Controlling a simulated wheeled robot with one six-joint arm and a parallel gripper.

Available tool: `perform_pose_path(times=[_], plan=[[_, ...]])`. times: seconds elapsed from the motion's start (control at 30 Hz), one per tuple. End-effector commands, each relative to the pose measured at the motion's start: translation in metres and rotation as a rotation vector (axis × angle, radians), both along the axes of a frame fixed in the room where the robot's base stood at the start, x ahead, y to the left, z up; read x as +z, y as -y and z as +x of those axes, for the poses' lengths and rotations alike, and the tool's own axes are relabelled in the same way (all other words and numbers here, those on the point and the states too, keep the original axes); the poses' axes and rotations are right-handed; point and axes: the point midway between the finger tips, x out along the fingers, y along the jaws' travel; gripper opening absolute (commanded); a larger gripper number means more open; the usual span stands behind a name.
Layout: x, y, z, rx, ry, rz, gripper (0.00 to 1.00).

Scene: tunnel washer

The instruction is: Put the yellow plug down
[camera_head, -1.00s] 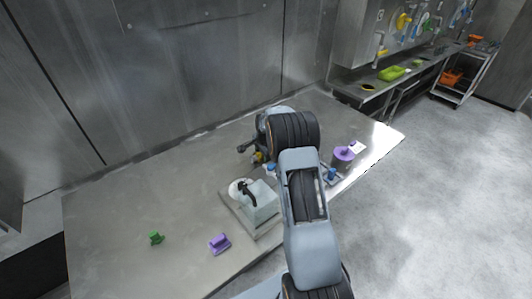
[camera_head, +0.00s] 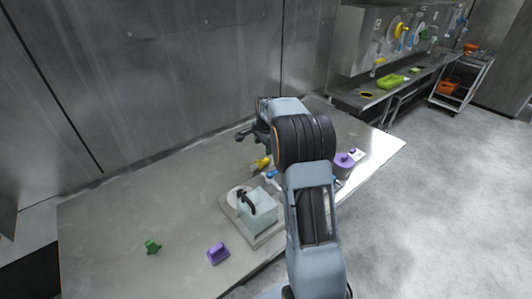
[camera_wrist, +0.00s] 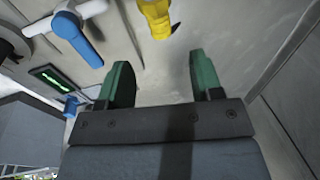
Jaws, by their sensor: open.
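The yellow plug (camera_head: 262,162) is on the steel table in the head view, just behind the clear box. In the wrist view the yellow plug (camera_wrist: 157,18) shows at the top edge, partly cut off, with a dark shadow beside it. My gripper (camera_wrist: 162,82) is open, and its two green-black fingers are apart with nothing between them. The plug lies beyond the fingertips and touches neither finger. In the head view my arm hides part of the area around the plug.
A clear box (camera_head: 262,216) on a tray, with a black handle, stands in front of the plug. A blue-and-white T-shaped part (camera_wrist: 78,35) is close by. A purple block (camera_head: 217,254) and green piece (camera_head: 152,247) lie front left.

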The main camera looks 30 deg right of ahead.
Motion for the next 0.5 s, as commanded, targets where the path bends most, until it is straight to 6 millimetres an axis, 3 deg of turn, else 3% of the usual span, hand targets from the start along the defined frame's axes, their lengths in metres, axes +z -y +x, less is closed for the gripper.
perform_pose_path(times=[0.17,0.27,0.37,0.5], plan=[[0.018,-0.003,-0.005,0.014,0.003,-0.004,0.60],[0.037,-0.017,-0.017,0.084,0.013,-0.020,0.60],[0.064,-0.044,-0.042,0.230,0.029,-0.055,0.60],[0.097,-0.091,-0.099,0.512,0.056,-0.124,0.60]])
